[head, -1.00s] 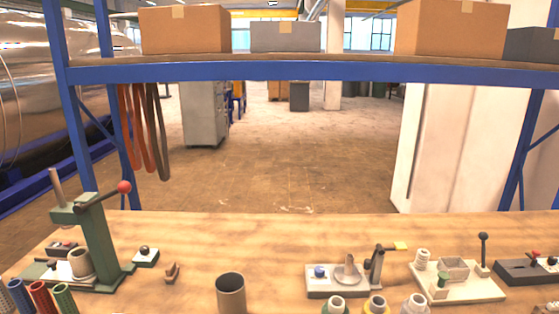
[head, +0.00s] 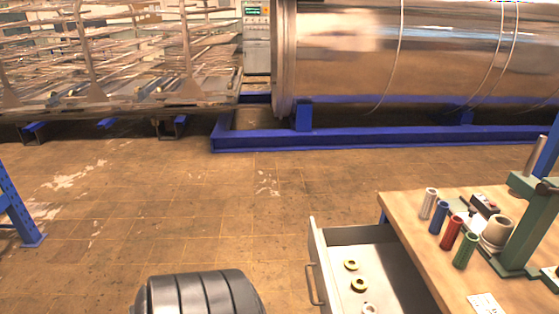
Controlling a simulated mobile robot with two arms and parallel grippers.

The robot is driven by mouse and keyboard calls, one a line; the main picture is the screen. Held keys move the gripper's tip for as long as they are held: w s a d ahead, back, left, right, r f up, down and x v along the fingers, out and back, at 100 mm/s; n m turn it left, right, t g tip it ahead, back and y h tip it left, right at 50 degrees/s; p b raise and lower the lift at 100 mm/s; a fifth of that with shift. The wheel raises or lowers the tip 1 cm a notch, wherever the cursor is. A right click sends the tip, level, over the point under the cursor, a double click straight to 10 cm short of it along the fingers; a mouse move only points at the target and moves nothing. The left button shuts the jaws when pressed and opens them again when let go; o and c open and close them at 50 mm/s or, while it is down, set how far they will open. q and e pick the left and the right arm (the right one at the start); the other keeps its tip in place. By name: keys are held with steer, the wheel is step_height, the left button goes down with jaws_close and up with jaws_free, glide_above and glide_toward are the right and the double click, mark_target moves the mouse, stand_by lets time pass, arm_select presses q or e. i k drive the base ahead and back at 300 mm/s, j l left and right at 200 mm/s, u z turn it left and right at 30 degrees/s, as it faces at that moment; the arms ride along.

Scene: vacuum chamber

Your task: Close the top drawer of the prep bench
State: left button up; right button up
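The prep bench (head: 405,205) with its wooden top stands at the lower right of the head view. Its top drawer (head: 318,250) is pulled out to the left, with a metal bar handle (head: 311,284) on its front. Yellow ring-shaped parts (head: 358,284) and a pale one lie inside the drawer. A grey ribbed part of my own arm shows at the bottom centre, left of the drawer and apart from it in the picture. Neither gripper is in view.
On the bench top stand several coloured cylinders (head: 452,232) and a green press (head: 532,230). A large shiny steel chamber (head: 400,60) rests on a blue frame (head: 390,136) behind. The floor left of the drawer is clear. A blue post (head: 18,215) stands at the far left.

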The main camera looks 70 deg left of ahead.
mark_target(396, 285)
steer(key=u, duration=1.7)
